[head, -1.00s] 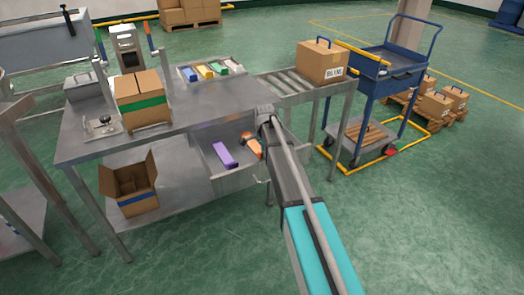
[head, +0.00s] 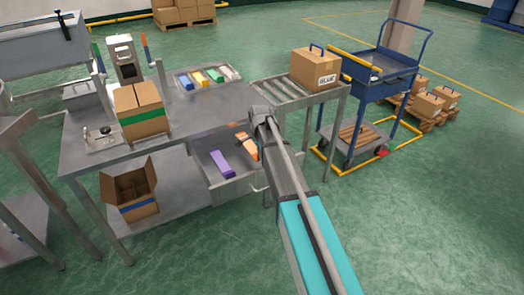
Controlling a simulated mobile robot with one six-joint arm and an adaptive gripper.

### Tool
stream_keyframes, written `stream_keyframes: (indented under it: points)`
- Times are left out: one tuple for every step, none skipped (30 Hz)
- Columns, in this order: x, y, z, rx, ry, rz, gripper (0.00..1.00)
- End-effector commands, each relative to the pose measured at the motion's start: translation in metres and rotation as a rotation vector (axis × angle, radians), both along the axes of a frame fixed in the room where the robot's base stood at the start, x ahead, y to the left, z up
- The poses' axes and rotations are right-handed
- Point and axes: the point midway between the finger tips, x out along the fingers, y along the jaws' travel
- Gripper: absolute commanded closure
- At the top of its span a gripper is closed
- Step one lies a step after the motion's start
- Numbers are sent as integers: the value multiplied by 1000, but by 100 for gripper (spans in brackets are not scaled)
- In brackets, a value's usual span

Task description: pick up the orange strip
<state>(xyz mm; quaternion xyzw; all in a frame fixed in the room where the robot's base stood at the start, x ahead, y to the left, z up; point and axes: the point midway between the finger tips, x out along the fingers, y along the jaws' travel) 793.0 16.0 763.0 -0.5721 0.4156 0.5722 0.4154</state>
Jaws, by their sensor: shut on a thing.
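The orange strip (head: 244,143) shows at the left side of my wrist, above the right part of the open drawer. My gripper (head: 253,133) is shut on the orange strip. The fingers are mostly hidden by my arm, and so is part of the strip. I cannot tell how far the strip is from the drawer floor.
A purple strip (head: 222,163) lies in the open drawer (head: 205,178) under the steel table (head: 200,117). A tray at the table's back holds several colored strips (head: 197,77). A roller conveyor (head: 279,89) with a carton (head: 315,69) stands to the right.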

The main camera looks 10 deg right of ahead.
Motion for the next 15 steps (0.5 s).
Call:
stream_keyframes:
  points:
    - [-8, 1, 13, 0, 0, 0, 100]
    - [-11, 1, 17, 0, 0, 0, 100]
    - [-15, 2, 21, 0, 0, 0, 100]
    - [-18, 2, 25, 0, 0, 0, 100]
    - [-26, 3, 27, 0, 0, 0, 100]
    - [-37, 4, 30, 0, 0, 0, 100]
    - [-43, 5, 33, 0, 0, 0, 100]
    - [-49, 6, 35, 0, 0, 0, 100]
    - [-56, 7, 38, 0, 0, 0, 100]
    - [-62, 7, 41, 0, 0, 0, 100]
    - [-67, 8, 43, 0, 0, 0, 100]
    - [-73, 9, 45, 0, 0, 0, 100]
    - [-77, 10, 47, 0, 0, 0, 100]
    - [-81, 10, 49, 0, 0, 0, 100]
    - [-85, 11, 50, 0, 0, 0, 100]
